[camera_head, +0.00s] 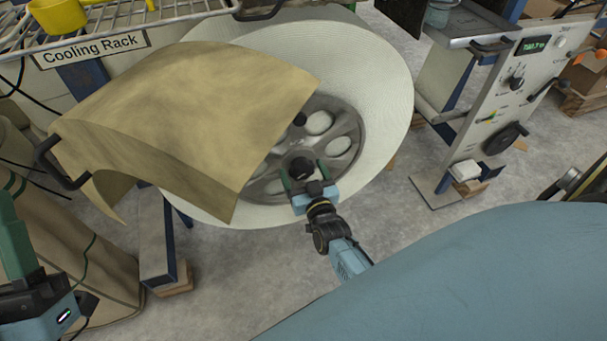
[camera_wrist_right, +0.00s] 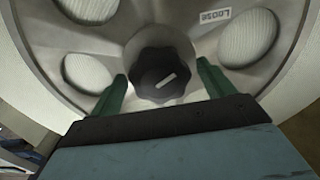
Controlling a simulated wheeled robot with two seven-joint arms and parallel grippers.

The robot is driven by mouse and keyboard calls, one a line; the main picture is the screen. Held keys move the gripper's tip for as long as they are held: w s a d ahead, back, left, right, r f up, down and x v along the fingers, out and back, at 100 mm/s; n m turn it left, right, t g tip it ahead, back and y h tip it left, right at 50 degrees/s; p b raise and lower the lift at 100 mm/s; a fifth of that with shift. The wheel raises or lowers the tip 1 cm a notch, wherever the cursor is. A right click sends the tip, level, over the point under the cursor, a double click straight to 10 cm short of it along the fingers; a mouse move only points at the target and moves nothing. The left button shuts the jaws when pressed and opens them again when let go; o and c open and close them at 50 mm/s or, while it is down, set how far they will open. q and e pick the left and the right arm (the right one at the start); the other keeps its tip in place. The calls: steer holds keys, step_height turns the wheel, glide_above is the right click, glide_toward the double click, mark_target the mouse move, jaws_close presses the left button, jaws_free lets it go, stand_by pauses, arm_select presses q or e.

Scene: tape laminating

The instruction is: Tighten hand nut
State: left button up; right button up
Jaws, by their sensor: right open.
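The black lobed hand nut (camera_head: 301,167) sits at the centre of the grey spoked hub (camera_head: 346,129) of a large white tape roll. In the right wrist view the nut (camera_wrist_right: 160,76) has a white line mark tilted up to the right. My right gripper (camera_head: 307,175) is open, with its green fingers on either side of the nut. In the right wrist view small gaps show between the fingers and the nut, so contact cannot be confirmed. My left gripper (camera_head: 18,250) shows only partly at the lower left, apart from the roll; its opening is unclear.
A tan sheet (camera_head: 185,95) hangs over the roll's upper left side. A "LOOSE" label (camera_wrist_right: 215,16) is on the hub. A cooling rack (camera_head: 130,18) is at the top left. A control panel (camera_head: 515,85) stands at the right. A blue surface (camera_head: 490,270) fills the lower right.

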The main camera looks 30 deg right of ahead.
steer(key=c, duration=1)
